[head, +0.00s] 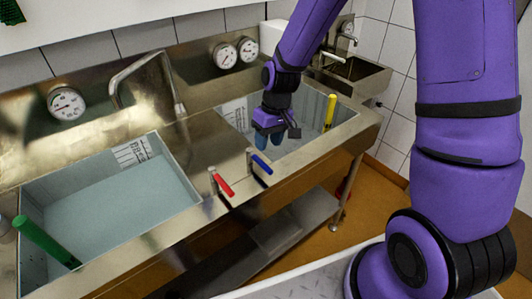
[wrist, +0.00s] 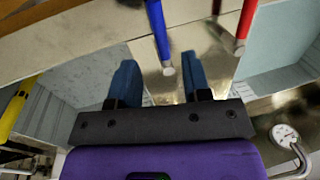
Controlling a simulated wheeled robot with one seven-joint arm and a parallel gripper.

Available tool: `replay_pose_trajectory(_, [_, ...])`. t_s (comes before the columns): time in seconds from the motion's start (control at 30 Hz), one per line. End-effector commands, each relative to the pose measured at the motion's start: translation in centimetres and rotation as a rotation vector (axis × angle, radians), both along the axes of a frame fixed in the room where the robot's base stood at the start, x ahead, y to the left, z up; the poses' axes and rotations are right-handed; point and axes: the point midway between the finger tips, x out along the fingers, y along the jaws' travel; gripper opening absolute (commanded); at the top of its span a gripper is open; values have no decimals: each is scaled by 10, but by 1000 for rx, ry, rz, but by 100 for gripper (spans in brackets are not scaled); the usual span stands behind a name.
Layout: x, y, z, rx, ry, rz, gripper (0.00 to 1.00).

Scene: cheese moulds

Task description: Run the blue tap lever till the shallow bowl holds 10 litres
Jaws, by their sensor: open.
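The blue tap lever (head: 260,163) sits on the front of the steel sink unit, between two basins; it also shows in the wrist view (wrist: 160,32). My gripper (head: 268,139) is open and empty, above the near side of the right basin (head: 312,130), behind the lever. In the wrist view the lever lies ahead of the gap between my blue fingers (wrist: 158,80), apart from them. The left basin (head: 120,200) is larger and has a pale blue-grey surface inside, with a marked scale on its wall. I cannot tell which basin is the shallow bowl, nor read its level.
A red lever (head: 223,184) stands close left of the blue one. A green handle (head: 45,241) rises in the left basin, a yellow one (head: 330,112) in the right. A bent spout (head: 150,62) and round dials (head: 66,103) are at the back.

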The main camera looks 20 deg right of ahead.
Motion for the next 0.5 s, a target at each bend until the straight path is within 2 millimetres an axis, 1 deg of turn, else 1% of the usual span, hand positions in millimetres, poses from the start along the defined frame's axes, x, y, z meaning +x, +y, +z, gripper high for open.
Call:
replay_pose_trajectory(0.03, [1,-2,8,0,-3,-1,44])
replay_pose_trajectory(0.1, [2,-3,18,0,-3,-2,44])
replay_pose_trajectory(0.2, [2,-5,27,0,-2,-1,44])
replay_pose_trajectory(0.33, [2,-6,33,1,-2,-1,44])
replay_pose_trajectory(0.5, [2,-6,34,0,0,-1,44])
